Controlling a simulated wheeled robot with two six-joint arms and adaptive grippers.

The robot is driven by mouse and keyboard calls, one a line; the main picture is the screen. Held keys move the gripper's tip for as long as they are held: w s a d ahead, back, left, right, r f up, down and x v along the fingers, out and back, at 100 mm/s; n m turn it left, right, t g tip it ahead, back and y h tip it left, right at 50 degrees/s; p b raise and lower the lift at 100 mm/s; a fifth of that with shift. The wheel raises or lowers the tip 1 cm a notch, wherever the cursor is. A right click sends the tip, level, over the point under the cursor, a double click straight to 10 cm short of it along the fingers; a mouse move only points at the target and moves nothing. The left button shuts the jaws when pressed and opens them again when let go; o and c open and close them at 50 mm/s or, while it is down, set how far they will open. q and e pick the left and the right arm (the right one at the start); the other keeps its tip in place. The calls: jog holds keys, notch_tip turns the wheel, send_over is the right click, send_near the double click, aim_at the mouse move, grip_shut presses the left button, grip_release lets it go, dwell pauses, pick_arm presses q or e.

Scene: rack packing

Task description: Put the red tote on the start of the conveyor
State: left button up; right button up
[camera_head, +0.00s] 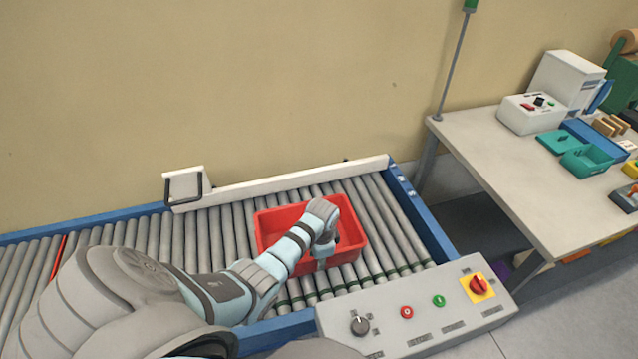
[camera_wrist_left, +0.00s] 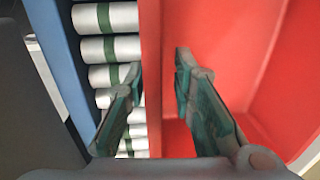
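The red tote (camera_head: 349,222) sits upright and empty on the grey rollers of the conveyor (camera_head: 388,232), close to its right end. My left gripper (camera_head: 321,260) is at the tote's near wall. In the left wrist view, the left gripper (camera_wrist_left: 159,72) straddles the wall of the red tote (camera_wrist_left: 228,40), one finger outside over the rollers and one inside. A gap shows between the inner finger and the wall, so the fingers look open. My left arm hides part of the tote's near side. My right gripper is not in view.
A control panel (camera_head: 445,322) with a knob and buttons stands at the conveyor's near right. A white guide rail (camera_head: 290,185) runs along the back edge. A table (camera_head: 500,165) with a white box (camera_head: 530,114) and teal trays (camera_head: 586,160) stands at the right. Rollers left of the tote are bare.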

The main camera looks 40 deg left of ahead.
pick_arm(q)
jog(key=shift+s+r, duration=0.15)
jog(key=shift+r, duration=0.05)
jog(key=shift+r, duration=0.3)
notch_tip(320, 180, up, 12)
jog(key=d+p, duration=0.1)
jog(key=p, duration=0.2)
jog(key=shift+s+f+p, duration=0.2)
jog(key=shift+s+p, duration=0.05)
jog(key=shift+p, duration=0.05)
